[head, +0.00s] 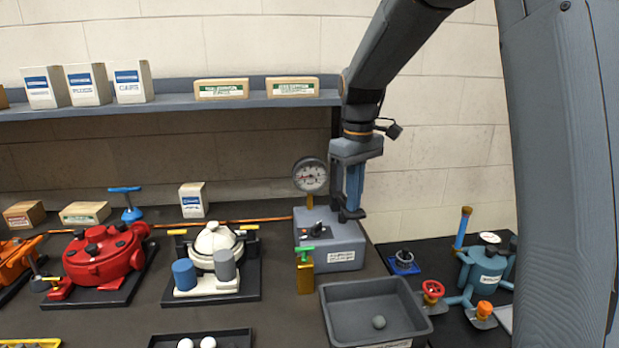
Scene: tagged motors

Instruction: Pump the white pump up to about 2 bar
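The white pump (213,240) sits on a black base plate left of centre, with a blue cylinder (184,275) and a grey cylinder (225,265) at its front. A round dial gauge (310,175) with a red needle stands on a grey box (330,240) to its right; I cannot read the value. My gripper (350,214) points down over the right side of the grey box, right of the gauge and apart from the white pump. Its fingers are seen nearly edge-on, so the gap and any contact with the box are unclear.
A red pump (100,255) stands to the left. A grey tray (375,305) with a small ball lies in front of the grey box, beside a brass block with a green handle (305,270). A teal device (485,270) is at the right. A shelf (170,104) with boxes runs behind.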

